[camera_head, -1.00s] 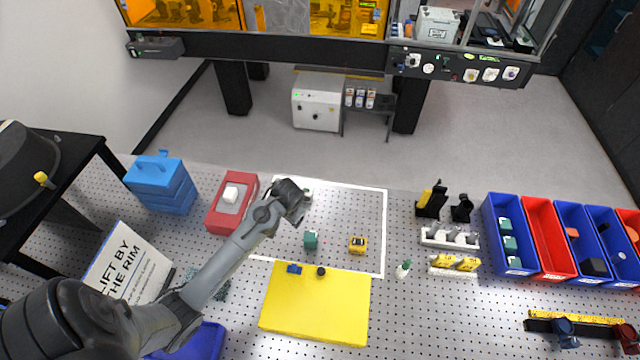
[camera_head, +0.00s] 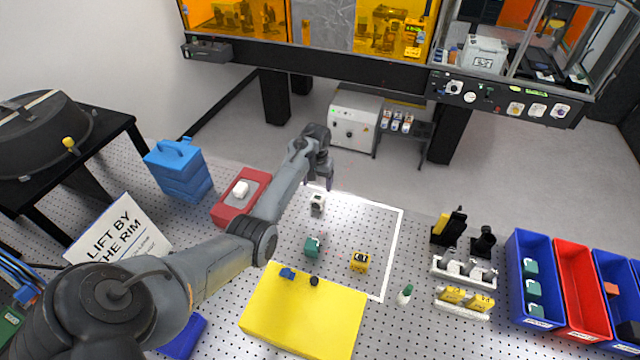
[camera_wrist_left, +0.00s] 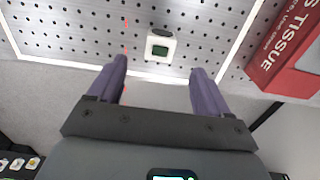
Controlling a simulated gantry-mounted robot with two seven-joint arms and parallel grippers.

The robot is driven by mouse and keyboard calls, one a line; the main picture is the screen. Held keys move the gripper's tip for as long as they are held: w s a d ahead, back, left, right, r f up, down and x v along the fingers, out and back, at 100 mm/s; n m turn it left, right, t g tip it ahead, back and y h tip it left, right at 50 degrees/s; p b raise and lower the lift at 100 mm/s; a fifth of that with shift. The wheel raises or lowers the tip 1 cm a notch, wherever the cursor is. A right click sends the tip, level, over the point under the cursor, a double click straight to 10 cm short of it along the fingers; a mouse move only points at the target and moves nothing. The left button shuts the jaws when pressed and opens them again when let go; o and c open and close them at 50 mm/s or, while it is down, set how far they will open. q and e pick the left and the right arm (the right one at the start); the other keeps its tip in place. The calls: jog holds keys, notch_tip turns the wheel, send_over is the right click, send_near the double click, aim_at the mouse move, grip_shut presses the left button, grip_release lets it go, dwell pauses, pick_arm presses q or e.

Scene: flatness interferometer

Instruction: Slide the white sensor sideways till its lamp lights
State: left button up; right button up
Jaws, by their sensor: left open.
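The white sensor (camera_head: 317,203) stands on the perforated table inside a white outlined area, near its back left corner. In the left wrist view the sensor (camera_wrist_left: 161,46) shows a dark green window; I cannot tell whether a lamp on it is lit. My left gripper (camera_head: 326,184) is just behind the sensor, apart from it. In the wrist view its two purple fingers (camera_wrist_left: 155,75) are spread with nothing between them, and the sensor lies beyond the fingertips. My right gripper is not in view.
A teal block (camera_head: 312,246) and a yellow block (camera_head: 359,261) stand in the outlined area. A red tissue box (camera_head: 229,207) is to the left and a yellow mat (camera_head: 300,318) in front. Small red dots (camera_wrist_left: 126,22) show on the table beside the sensor.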

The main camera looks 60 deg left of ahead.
aim_at(318, 198)
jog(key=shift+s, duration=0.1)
pick_arm(q)
jog(key=shift+f+b, duration=1.1)
jog(key=shift+f, duration=4.3)
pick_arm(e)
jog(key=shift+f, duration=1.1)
pick_arm(q)
jog(key=c, duration=1.3)
jog(key=shift+d, duration=0.1)
jog(key=shift+w+d, duration=0.7)
jog(key=shift+d, duration=0.15)
jog(key=shift+w+d+p, duration=0.3)
jog(key=shift+w+d, duration=0.55)
jog(key=shift+d, duration=0.25)
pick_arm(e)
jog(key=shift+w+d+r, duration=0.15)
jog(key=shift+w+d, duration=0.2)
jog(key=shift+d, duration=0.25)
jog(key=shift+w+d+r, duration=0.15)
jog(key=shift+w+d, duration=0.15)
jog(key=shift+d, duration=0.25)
